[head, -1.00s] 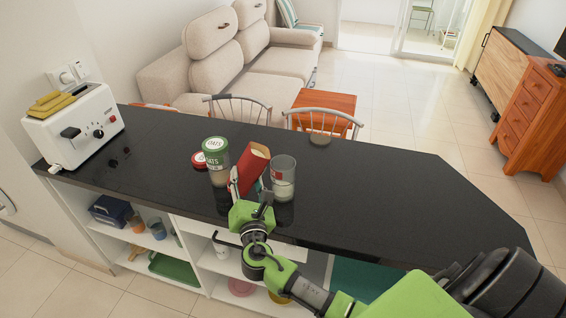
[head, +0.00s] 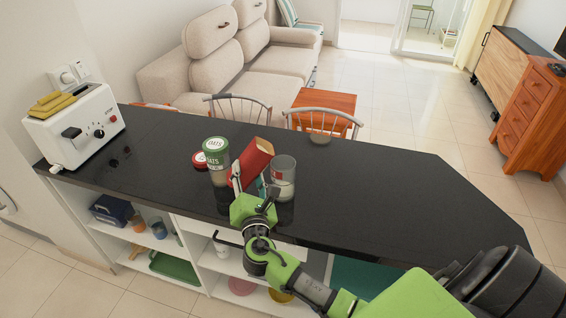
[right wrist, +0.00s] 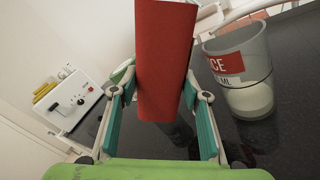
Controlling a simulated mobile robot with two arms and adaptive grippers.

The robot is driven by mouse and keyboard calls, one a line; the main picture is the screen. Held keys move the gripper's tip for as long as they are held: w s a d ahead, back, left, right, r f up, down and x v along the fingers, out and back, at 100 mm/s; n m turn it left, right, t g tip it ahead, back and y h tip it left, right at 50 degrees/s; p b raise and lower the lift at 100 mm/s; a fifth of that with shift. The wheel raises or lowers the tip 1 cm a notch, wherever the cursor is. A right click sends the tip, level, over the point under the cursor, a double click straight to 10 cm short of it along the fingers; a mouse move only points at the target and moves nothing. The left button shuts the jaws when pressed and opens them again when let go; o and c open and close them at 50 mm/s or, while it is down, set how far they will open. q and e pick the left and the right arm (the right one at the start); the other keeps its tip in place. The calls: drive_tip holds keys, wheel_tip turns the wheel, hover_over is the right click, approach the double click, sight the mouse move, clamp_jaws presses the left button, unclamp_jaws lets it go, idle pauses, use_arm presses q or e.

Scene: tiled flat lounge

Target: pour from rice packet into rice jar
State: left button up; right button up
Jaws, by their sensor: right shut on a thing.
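The red rice packet (head: 251,161) is in my right gripper (head: 250,188), which is shut on its sides. It is held tilted to the right, its top leaning towards the rice jar (head: 284,172). In the right wrist view the packet (right wrist: 165,55) stands between the two fingers and hides what is behind it. The rice jar is a clear open container standing upright on the counter, just right of the packet. In the right wrist view the jar (right wrist: 240,70) has a red label and pale contents low inside. No falling grains are visible. My left gripper is out of view.
A green-lidded oats jar (head: 216,160) stands close left of the packet, with a red lid (head: 199,160) beside it. A white toaster (head: 75,127) is at the far left. The dark counter (head: 400,195) is clear to the right. Chairs stand behind it.

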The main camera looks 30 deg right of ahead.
drive_tip(key=shift+w+d+f, duration=0.15)
drive_tip(key=shift+w+d, duration=0.05)
drive_tip(key=shift+w, duration=0.05)
drive_tip(key=shift+s+a+m+b, duration=0.25)
drive_tip(key=shift+m+b, duration=0.15)
drive_tip(key=shift+b, duration=0.1)
drive_tip(key=shift+w+d, duration=0.25)
drive_tip(key=shift+s+a+m+b, duration=0.2)
drive_tip(key=shift+a+m+b, duration=0.05)
drive_tip(key=shift+m+b, duration=0.1)
drive_tip(key=shift+w+d+f, duration=0.1)
drive_tip(key=shift+w+d, duration=0.1)
drive_tip(key=shift+w, duration=0.05)
drive_tip(key=shift+s+a+m, duration=0.1)
drive_tip(key=shift+s+m, duration=0.05)
drive_tip(key=shift+m, duration=0.1)
drive_tip(key=shift+a+r+b, duration=0.2)
drive_tip(key=shift+r+b, duration=0.1)
drive_tip(key=shift+d+m, duration=0.25)
drive_tip(key=shift+m, duration=0.05)
drive_tip(key=shift+a+r, duration=0.2)
drive_tip(key=shift+a, duration=0.15)
drive_tip(key=shift+d, duration=0.15)
drive_tip(key=shift+d+r+m, duration=0.1)
drive_tip(key=shift+m, duration=0.2)
